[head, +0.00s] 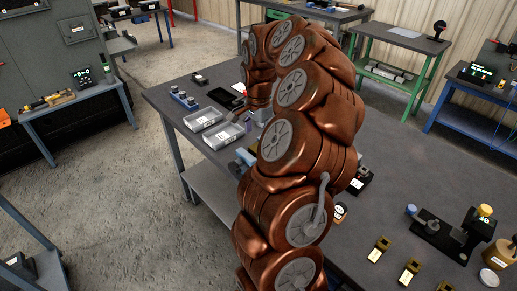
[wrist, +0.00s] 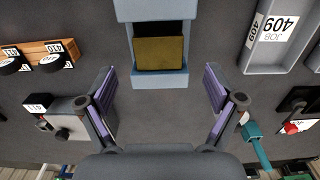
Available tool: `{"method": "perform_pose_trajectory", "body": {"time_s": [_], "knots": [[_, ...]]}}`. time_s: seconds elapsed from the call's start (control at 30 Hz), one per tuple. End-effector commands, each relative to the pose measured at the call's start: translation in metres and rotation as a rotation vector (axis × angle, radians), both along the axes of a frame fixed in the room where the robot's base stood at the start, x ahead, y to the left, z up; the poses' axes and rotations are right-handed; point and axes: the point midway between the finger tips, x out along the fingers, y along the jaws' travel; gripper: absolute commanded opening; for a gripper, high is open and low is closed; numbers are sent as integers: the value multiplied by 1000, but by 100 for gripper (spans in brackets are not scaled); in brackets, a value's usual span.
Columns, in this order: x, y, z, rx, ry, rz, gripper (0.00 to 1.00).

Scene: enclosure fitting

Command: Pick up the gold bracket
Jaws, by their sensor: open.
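In the wrist view a flat gold piece (wrist: 160,52), which looks like the gold bracket, sits in a pale blue-grey holder (wrist: 160,80). My gripper (wrist: 160,97) is open and empty, with its two fingers wide apart below and to either side of the holder. In the head view my arm hides the gripper and most of the holder. Several small brass-coloured pieces with white labels, one of them a brass piece (head: 380,247), stand on the table at the right.
A grey tray labelled 409 (wrist: 277,40) stands right of the holder. An orange-brown block with black round parts (wrist: 45,57) is at left. A teal-handled tool (wrist: 256,143) lies beside the right finger. A grey box (wrist: 66,118) is by the left finger. The grey tabletop (head: 345,255) is partly clear.

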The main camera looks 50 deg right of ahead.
Motion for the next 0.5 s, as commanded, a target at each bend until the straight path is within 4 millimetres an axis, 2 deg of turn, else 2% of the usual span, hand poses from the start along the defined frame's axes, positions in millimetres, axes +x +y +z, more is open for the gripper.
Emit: {"method": "perform_pose_trajectory", "body": {"time_s": [0.3, 0.5], "knots": [[-1, 1, -34, 1, -2, 5, 92], [-1, 1, -40, -1, -3, 5, 92]]}}
